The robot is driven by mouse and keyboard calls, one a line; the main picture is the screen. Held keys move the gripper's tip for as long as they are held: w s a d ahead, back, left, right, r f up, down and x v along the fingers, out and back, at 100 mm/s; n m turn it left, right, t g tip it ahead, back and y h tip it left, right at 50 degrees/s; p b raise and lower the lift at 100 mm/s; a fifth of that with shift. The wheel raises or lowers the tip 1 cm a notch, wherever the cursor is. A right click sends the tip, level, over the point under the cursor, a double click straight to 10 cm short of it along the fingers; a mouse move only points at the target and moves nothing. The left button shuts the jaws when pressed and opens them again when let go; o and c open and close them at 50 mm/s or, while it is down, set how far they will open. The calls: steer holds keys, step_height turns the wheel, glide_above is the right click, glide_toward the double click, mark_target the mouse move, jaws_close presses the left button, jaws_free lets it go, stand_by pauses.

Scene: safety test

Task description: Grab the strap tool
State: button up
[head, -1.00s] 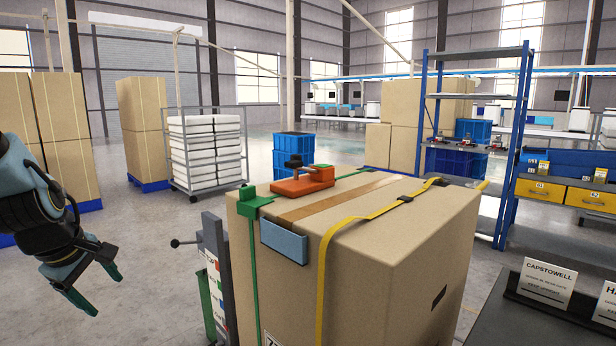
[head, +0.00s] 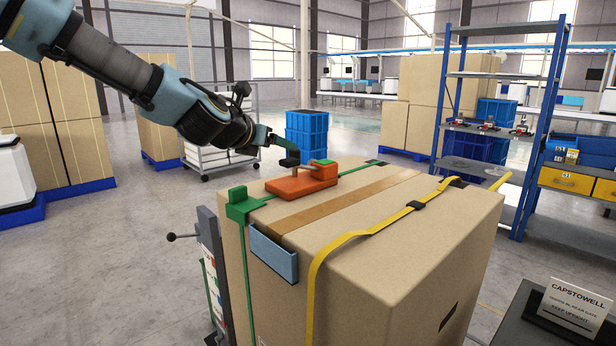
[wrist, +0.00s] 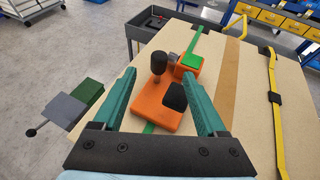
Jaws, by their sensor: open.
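The strap tool is the orange device (head: 302,184) with black knobs and a green block, lying on top of the large cardboard box (head: 400,240) over the green strap. In the wrist view the strap tool (wrist: 158,104) lies between the two green fingers of my gripper (wrist: 170,92). The fingers are spread wide, one on each side of it, and nothing is held. In the head view my gripper (head: 278,145) is just above and behind the tool; whether a finger touches it cannot be told.
A yellow strap (head: 350,236) crosses the box at right, and a green corner piece (head: 240,203) sits at its left edge. A blue plate (head: 273,253) is on the front edge. A post with a lever (head: 188,236) stands at left. Shelving (head: 500,110) is behind.

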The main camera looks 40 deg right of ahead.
steer(key=x, duration=0.3)
steer(key=shift+d+f+p, duration=0.1)
steer(key=shift+d+p, duration=0.05)
steer(key=shift+p, duration=0.25)
steer(key=p+x, duration=0.2)
steer(key=x, duration=0.2)
steer(key=shift+w+d+p, duration=0.1)
steer(key=shift+p, duration=0.3)
steer(key=shift+w+d+f, duration=0.2)
steer(key=shift+d+f, duration=0.05)
steer(key=shift+d, duration=0.15)
steer(key=shift+c, duration=0.3)
jaws_close()
steer(key=shift+r, duration=0.15)
